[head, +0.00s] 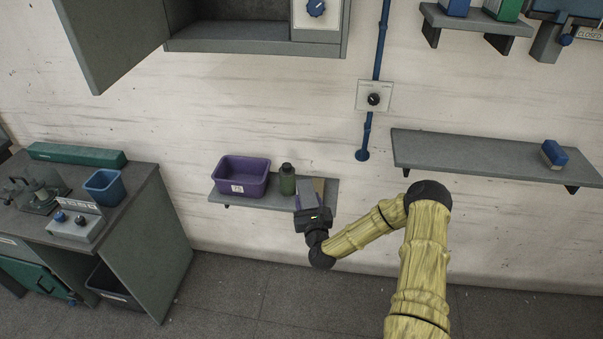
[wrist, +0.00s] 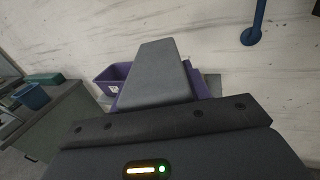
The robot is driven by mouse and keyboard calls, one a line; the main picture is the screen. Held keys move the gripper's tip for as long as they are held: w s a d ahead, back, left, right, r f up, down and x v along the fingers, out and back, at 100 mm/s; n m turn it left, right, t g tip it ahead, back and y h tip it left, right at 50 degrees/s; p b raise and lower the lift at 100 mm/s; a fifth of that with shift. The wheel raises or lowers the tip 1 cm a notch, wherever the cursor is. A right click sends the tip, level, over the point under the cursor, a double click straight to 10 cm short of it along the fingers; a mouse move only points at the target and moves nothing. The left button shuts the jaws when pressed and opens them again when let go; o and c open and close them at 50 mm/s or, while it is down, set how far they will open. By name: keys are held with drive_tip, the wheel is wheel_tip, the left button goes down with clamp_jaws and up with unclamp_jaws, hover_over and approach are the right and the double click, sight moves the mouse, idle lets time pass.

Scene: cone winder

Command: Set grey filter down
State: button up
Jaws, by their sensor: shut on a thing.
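My gripper (head: 309,208) is at the right end of a small grey wall shelf (head: 230,202). The filter (head: 304,188) is small and partly hidden by the gripper in the head view. It is over or beside the shelf's right part; I cannot tell whether it touches the shelf.
A purple bin (head: 242,177) and a dark green bottle (head: 287,180) stand on the shelf, left of my gripper. A longer shelf (head: 470,157) holds a blue-and-white box (head: 554,154). A workbench (head: 140,185) stands left.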

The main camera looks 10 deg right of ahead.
drive_tip(key=s+f+b, duration=0.1)
drive_tip(key=s+f, duration=0.5)
drive_tip(key=s, duration=0.6)
drive_tip(key=shift+a+f+b, duration=0.3)
drive_tip(key=shift+b, duration=0.05)
drive_tip(key=shift+a, duration=0.15)
